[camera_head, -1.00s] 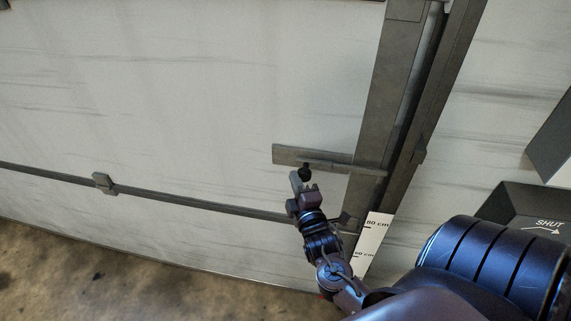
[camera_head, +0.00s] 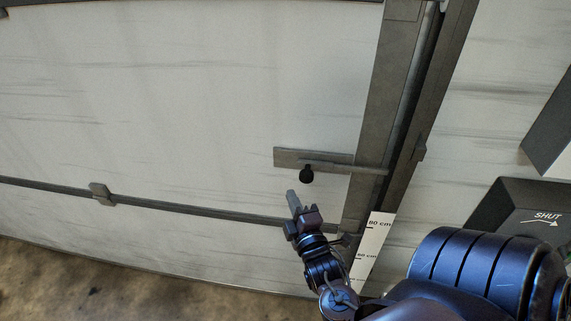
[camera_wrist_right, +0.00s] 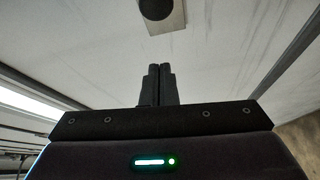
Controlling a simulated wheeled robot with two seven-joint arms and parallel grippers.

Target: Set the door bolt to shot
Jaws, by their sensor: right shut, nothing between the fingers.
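The door bolt (camera_head: 340,167) is a grey bar on a flat plate (camera_head: 290,156) on the pale door. Its right end reaches across the door's edge post to the frame side. A round black knob (camera_head: 306,176) hangs below the bar near the plate. My right gripper (camera_head: 293,200) is below and left of the knob, apart from it, with its fingers shut and empty. In the right wrist view the shut fingers (camera_wrist_right: 160,84) point toward the knob (camera_wrist_right: 156,8), with a gap between. My left gripper is not in view.
A white centimetre scale (camera_head: 374,240) stands by the post (camera_head: 380,110). A rail (camera_head: 200,208) crosses the door below. The door surface left of the bolt is clear.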

